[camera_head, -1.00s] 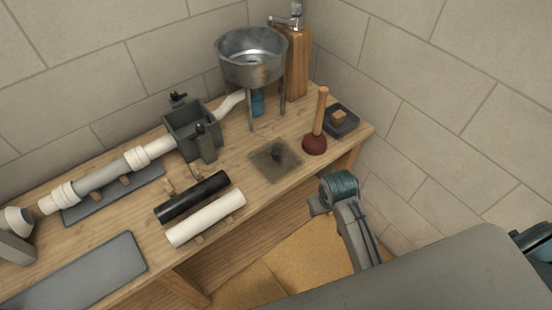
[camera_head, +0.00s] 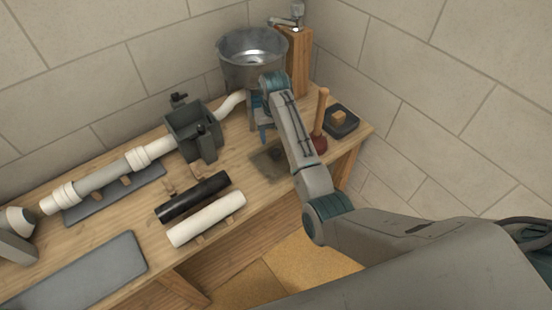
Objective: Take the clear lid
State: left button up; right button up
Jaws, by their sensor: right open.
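The clear lid (camera_head: 267,163) appears as a flat, see-through, darkish square on the wooden bench, below the metal basin. A dark knob-like shape showed at its middle earlier; my right arm and gripper now cover part of it. My right gripper (camera_head: 265,136) is open, just above and behind the lid in the picture, in front of the basin's legs. Its fingertips are small and partly hidden, and I cannot tell whether they touch anything.
A metal basin (camera_head: 252,62) on legs stands behind my gripper. A plunger (camera_head: 321,115) stands close right of my forearm. A grey open box (camera_head: 192,132) with white piping is to the left. Black (camera_head: 193,197) and white (camera_head: 207,219) tubes lie in front.

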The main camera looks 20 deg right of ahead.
aim_at(276, 152)
notch_tip(276, 152, down, 3)
jog(key=shift+f, duration=0.1)
jog(key=f+p, duration=0.1)
jog(key=f, duration=0.1)
jog(key=f+p, duration=0.1)
jog(key=f, duration=0.1)
jog(key=shift+s+d+f, duration=0.15)
jog(key=shift+d+f, duration=0.05)
jog(key=shift+f, duration=0.5)
jog(key=c, duration=1.2)
jog(key=shift+o, duration=0.2)
jog(key=shift+r, duration=0.2)
